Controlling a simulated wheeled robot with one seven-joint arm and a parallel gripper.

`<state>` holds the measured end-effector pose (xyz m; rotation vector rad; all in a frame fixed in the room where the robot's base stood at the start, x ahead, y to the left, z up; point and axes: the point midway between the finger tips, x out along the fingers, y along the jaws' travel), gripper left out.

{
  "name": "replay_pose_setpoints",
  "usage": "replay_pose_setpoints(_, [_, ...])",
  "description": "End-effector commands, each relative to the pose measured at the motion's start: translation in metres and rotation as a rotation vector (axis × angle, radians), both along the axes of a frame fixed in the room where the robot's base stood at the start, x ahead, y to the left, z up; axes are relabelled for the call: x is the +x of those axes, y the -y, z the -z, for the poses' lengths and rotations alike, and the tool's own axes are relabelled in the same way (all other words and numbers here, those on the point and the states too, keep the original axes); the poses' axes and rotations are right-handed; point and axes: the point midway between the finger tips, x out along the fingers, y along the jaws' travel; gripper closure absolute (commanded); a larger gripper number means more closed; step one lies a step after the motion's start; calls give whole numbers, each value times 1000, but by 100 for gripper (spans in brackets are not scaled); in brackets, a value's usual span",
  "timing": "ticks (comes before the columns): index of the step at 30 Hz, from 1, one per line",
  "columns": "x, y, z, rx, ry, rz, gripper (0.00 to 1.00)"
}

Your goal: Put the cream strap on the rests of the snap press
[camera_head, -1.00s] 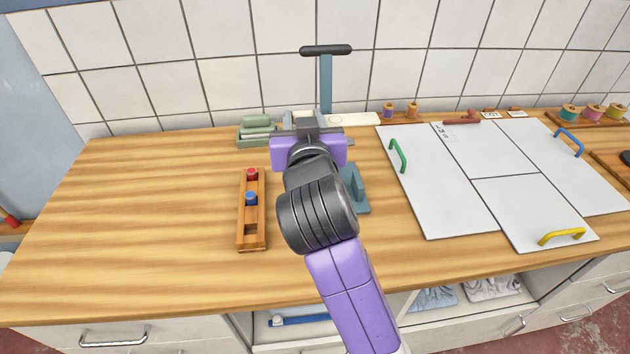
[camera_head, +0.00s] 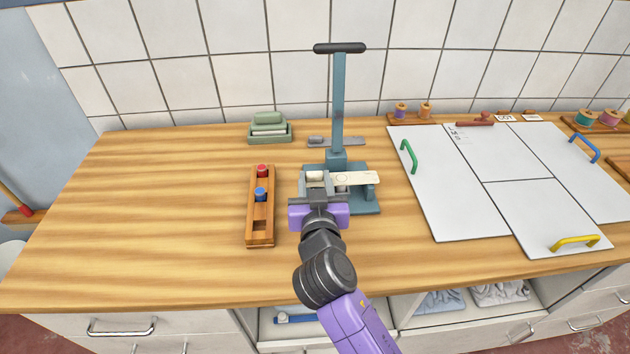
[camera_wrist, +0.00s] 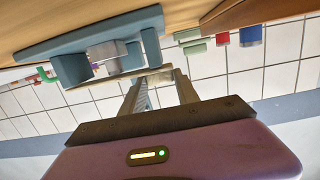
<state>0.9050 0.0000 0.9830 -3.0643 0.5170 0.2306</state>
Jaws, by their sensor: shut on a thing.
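The snap press (camera_head: 367,205) is blue-grey, with a tall lever ending in a dark crossbar. The cream strap (camera_head: 358,178) lies level across the press, over its base, with its right end near the upright post on the right. My gripper (camera_head: 318,184) is shut on the strap's left end, at the front left of the press. In the wrist view the press (camera_wrist: 70,68) is at upper left, and the strap (camera_wrist: 112,80) shows as a thin edge running to the fingertips (camera_wrist: 158,76). I cannot tell whether the strap touches the rests.
A wooden holder (camera_head: 260,222) with a red and a blue cap stands left of my gripper. A green box (camera_head: 268,131) is at the back. White panels (camera_head: 450,200) with coloured handles lie to the right. The left worktop (camera_head: 150,200) is clear.

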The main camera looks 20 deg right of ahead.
Motion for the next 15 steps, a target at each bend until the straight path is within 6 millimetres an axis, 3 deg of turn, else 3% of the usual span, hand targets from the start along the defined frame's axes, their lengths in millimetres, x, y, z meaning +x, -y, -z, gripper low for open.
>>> replay_pose_setpoints(12, [0,0,5,0,1,0,100])
replay_pose_setpoints(13, [0,0,4,0,1,0,59])
replay_pose_setpoints(15, [0,0,4,0,0,0,45])
